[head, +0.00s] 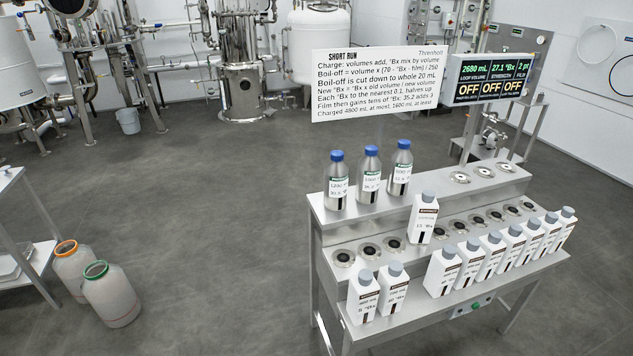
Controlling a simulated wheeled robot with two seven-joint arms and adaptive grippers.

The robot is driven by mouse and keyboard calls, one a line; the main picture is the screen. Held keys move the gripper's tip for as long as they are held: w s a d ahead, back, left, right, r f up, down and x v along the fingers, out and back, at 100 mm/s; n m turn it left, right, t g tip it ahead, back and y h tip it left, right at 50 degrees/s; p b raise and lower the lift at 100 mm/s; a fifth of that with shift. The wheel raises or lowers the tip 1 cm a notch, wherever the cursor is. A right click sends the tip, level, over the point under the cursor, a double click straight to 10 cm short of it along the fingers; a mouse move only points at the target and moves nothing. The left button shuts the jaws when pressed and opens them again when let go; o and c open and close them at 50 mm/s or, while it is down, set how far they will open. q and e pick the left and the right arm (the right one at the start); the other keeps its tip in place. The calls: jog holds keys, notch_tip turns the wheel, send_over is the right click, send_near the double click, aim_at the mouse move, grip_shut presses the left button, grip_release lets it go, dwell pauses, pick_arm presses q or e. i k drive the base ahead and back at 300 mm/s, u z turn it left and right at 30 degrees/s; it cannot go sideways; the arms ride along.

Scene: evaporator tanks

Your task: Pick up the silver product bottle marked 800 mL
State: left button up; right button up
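Three silver bottles with blue caps stand upright in a row on the upper shelf of a steel rack: the left bottle (337,189), the middle bottle (369,180) and the right bottle (400,172). Each has a white label with a green band. The print is too small to read surely, so I cannot tell which, if any, is marked 800 mL. Neither of my grippers is in view.
The steel rack (318,208) has empty round holders right of the silver bottles. A white bottle (423,218) stands on its middle step, several more along the front. A sign (380,84) and display (493,78) rise behind. Two jugs (110,297) stand left; open floor lies between.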

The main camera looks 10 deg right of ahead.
aim_at(401, 161)
jog(key=u, duration=0.85)
jog(key=i, duration=1.85)
jog(key=z, duration=0.4)
